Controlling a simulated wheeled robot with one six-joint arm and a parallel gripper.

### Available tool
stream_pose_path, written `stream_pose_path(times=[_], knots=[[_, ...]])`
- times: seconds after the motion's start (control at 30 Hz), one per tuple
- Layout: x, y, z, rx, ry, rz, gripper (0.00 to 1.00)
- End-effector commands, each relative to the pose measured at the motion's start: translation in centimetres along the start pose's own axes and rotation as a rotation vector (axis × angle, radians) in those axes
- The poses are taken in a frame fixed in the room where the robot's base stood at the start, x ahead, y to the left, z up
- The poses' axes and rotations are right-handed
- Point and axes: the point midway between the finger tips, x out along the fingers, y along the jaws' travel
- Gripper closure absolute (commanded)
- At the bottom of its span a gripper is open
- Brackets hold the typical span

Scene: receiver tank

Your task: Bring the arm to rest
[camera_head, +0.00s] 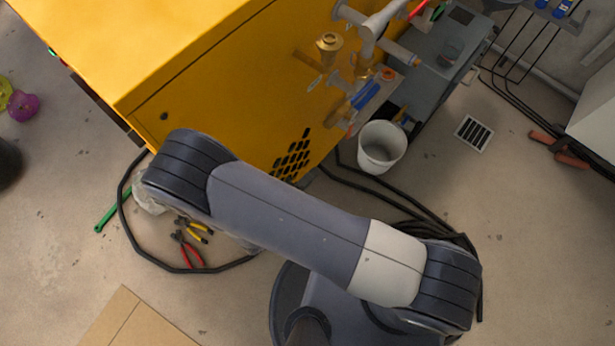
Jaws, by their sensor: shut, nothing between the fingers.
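My arm (290,225) stretches across the lower middle of the head view, in front of the yellow cabinet. One dark-banded joint (185,170) is at the left, near the cabinet's lower corner, and the other (448,285) is at the lower right. The long grey and white link runs between them. My gripper does not show; the part of the arm beyond the left joint is mostly hidden behind the link.
The yellow cabinet (190,60) fills the upper left, with brass and grey pipe fittings (330,45) on its side. A white bucket (381,147), black hoses (125,215), red and yellow pliers (188,248) and a cardboard piece (135,322) are on the floor. Floor at right is mostly clear.

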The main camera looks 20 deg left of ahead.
Motion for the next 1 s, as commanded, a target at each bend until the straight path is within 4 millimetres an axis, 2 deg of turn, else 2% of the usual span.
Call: stream_pose_path(times=[0.2, 0.57, 0.73, 1.0], knots=[[-0.7, 0.1, 0.0, 0.0, 0.0, 0.0, 1.0], [-0.3, 0.1, 0.0, 0.0, 0.002, 0.0, 1.0], [1.4, -0.2, -0.1, -0.002, 0.005, 0.0, 1.0], [5.5, -0.9, -0.1, -0.001, 0.006, 0.0, 1.0]])
